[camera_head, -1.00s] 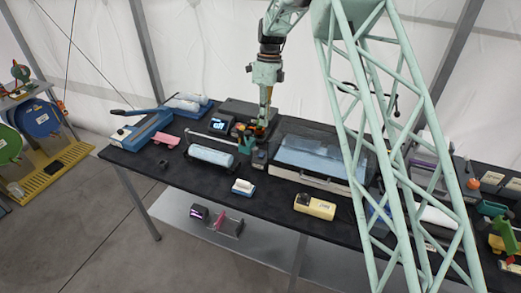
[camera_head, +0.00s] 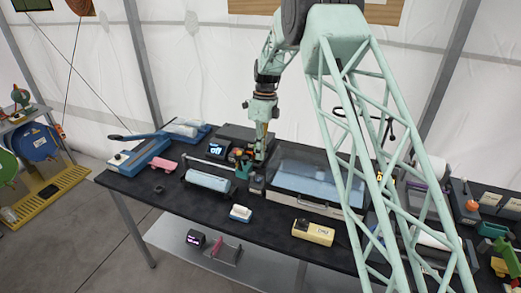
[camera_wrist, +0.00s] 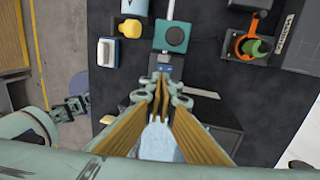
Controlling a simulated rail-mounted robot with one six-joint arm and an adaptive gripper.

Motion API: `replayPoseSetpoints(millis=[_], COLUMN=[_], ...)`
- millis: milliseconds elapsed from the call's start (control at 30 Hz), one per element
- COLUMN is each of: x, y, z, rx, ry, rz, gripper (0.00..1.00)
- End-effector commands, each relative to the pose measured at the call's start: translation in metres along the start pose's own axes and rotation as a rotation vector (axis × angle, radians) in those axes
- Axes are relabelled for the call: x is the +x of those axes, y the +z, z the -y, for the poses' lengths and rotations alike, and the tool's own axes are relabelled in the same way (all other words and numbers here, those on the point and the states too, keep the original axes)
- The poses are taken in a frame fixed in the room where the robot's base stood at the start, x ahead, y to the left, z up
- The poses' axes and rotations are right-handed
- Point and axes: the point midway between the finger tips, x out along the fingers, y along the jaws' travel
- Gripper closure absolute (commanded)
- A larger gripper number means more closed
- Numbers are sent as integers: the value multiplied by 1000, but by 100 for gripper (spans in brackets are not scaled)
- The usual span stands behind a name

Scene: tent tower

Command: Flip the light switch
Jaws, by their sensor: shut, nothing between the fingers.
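My gripper (camera_head: 258,160) is shut and empty, pointing down over the middle of the black table. Below its tips is a small dark grey box (camera_head: 257,186), which shows a blue face in the wrist view (camera_wrist: 168,66). It may be the light switch, but I cannot tell for sure. The fingertips (camera_wrist: 160,79) are close to it; I cannot tell whether they touch. A small blue box with a white top (camera_head: 240,213) stands nearer the front edge and also shows in the wrist view (camera_wrist: 107,51). A dark display (camera_head: 217,149) reads "off".
A teal block (camera_wrist: 172,35) stands close by the grey box, and an orange holder with a green piece (camera_wrist: 250,46) lies beyond. A clear-lidded case (camera_head: 312,178) is to the right. A yellow box (camera_head: 313,232) and a blue roll (camera_head: 208,180) stand nearby.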

Motion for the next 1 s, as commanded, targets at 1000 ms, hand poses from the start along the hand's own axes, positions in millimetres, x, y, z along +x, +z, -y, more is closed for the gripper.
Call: replayPoseSetpoints(millis=[1000], x=[101], y=[0], z=[0], rx=[0], ry=[0], rz=[0], gripper=[100])
